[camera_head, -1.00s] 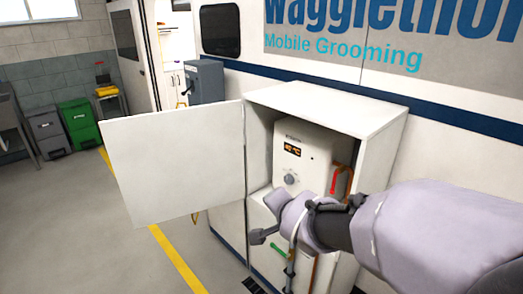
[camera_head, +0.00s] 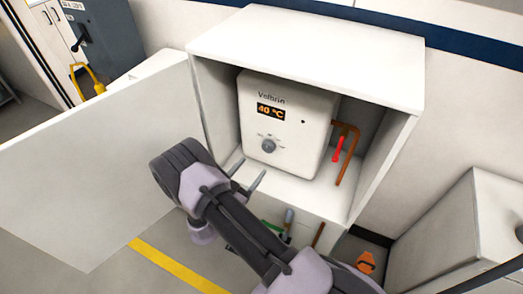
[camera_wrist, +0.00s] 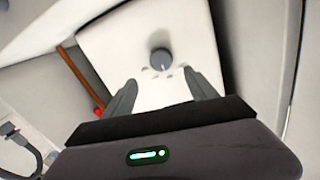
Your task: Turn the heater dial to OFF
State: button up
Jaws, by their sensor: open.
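The heater (camera_head: 285,120) is a white box inside an open white cabinet, with a lit display (camera_head: 270,112) reading 40 °C. Its round grey dial (camera_head: 268,146) sits below the display, with small marks around it too small to read. My gripper (camera_head: 249,176) is open and empty, its two fingers pointing at the heater from below the dial and apart from it. In the wrist view the dial (camera_wrist: 161,60) lies beyond and between the two open fingertips (camera_wrist: 160,88), with a pale pointer line on its near side.
The cabinet door (camera_head: 100,160) stands wide open on the left. A copper pipe (camera_head: 348,150) with a red lever (camera_head: 338,148) runs beside the heater's right side. A white box (camera_head: 470,225) stands at right. A grey cabinet (camera_head: 100,40) stands at back left.

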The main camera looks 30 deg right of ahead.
aim_at(267, 149)
jog(key=b+x, duration=0.1)
jog(key=x, duration=0.9)
jog(key=shift+a, duration=0.1)
jog(key=c, duration=1.4)
jog(key=shift+o, duration=0.2)
jog(key=shift+b, duration=0.3)
jog(key=shift+f+n+b, duration=0.15)
jog(key=shift+n+b, duration=0.6)
jog(key=shift+n, duration=0.45)
jog(key=n+b, duration=0.1)
jog(key=n, duration=0.1)
jog(key=shift+w+n, duration=0.1)
jog(key=shift+n, duration=0.2)
jog(key=n+t+b, duration=0.1)
jog(key=n+b, duration=0.1)
jog(key=n, duration=0.3)
jog(key=shift+n+h, duration=0.3)
